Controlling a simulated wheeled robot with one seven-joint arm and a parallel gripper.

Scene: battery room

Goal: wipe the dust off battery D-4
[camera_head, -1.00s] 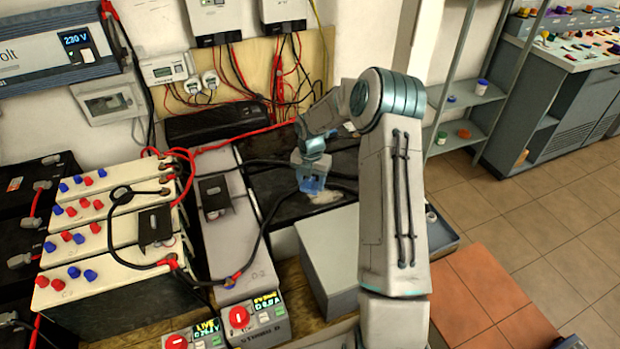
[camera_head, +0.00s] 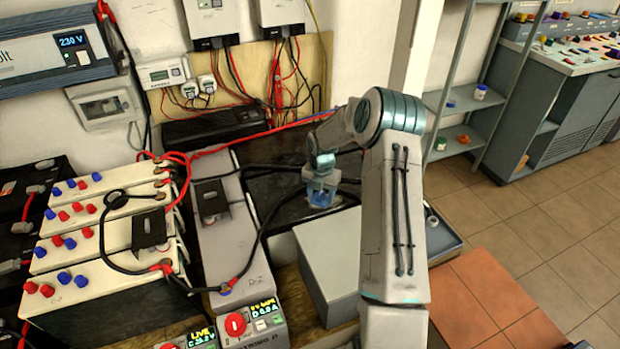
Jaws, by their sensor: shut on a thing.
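My gripper (camera_head: 322,188) is at the black-topped battery (camera_head: 262,204) beside the long grey one. It is shut on a blue cloth-like thing (camera_head: 321,199), which is low over the battery's top near its front right. I cannot tell whether it touches the top. A pale dusty patch shows only faintly around the blue thing, which hides part of it. I can read no label on this black top. The grey battery to its left (camera_head: 222,250) carries a mark like D-2.
A grey box (camera_head: 325,250) stands just in front of the black battery. Black cables (camera_head: 262,168) cross its top. Cream batteries with red and blue caps (camera_head: 105,262) stand at left. Two units with red knobs (camera_head: 236,324) stand in front. Open floor (camera_head: 540,235) lies at right.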

